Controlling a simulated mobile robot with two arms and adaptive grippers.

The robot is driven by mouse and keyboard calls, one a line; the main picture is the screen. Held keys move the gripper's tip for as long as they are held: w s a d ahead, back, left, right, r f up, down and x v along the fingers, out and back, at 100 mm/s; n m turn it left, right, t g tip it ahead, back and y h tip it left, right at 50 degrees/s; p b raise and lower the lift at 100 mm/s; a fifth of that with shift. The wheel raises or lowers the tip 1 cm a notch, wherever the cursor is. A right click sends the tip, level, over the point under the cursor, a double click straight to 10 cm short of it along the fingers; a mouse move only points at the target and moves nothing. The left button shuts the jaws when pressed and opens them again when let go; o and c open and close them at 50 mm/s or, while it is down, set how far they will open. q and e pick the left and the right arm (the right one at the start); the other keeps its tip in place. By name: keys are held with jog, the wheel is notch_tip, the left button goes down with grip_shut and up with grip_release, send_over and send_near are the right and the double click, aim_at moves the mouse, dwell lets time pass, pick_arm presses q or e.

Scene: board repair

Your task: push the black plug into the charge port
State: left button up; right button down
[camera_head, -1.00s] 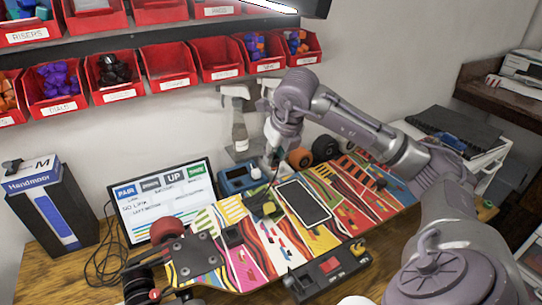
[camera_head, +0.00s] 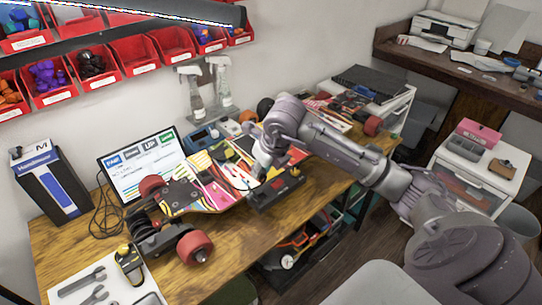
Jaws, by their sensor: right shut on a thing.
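The long skateboard deck (camera_head: 188,192) lies upside down on the wooden bench, with a bright striped pattern and red wheels. My right gripper (camera_head: 258,172) reaches in from the right and is low over the deck's near side, close to the black box. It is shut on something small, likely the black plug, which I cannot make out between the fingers. The charge port cannot be made out at this size; my gripper and arm cover part of the deck. My left gripper is not in view.
A black box with red parts (camera_head: 277,190) sits at the deck's near edge. A monitor (camera_head: 143,163) and a blue device (camera_head: 202,138) stand behind. Wrenches on a white sheet (camera_head: 90,287) lie front left. Bare bench (camera_head: 225,245) is free in front of the deck.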

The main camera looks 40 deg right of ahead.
aim_at(264, 177)
jog(key=shift+s+f+b, duration=0.1)
jog(key=shift+f+b, duration=0.2)
jog(key=shift+f, duration=0.65)
jog(key=shift+f+b, duration=0.65)
jog(key=shift+f, duration=0.45)
jog(key=shift+f+b, duration=0.8)
jog(key=shift+b, duration=0.15)
pick_arm(q)
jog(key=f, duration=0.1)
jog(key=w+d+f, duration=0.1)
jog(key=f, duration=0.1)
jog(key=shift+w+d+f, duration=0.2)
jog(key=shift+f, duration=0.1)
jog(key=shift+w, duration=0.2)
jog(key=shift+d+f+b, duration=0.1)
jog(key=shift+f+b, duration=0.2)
jog(key=shift+b, duration=0.05)
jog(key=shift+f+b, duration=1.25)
pick_arm(e)
jog(key=shift+f, duration=1.05)
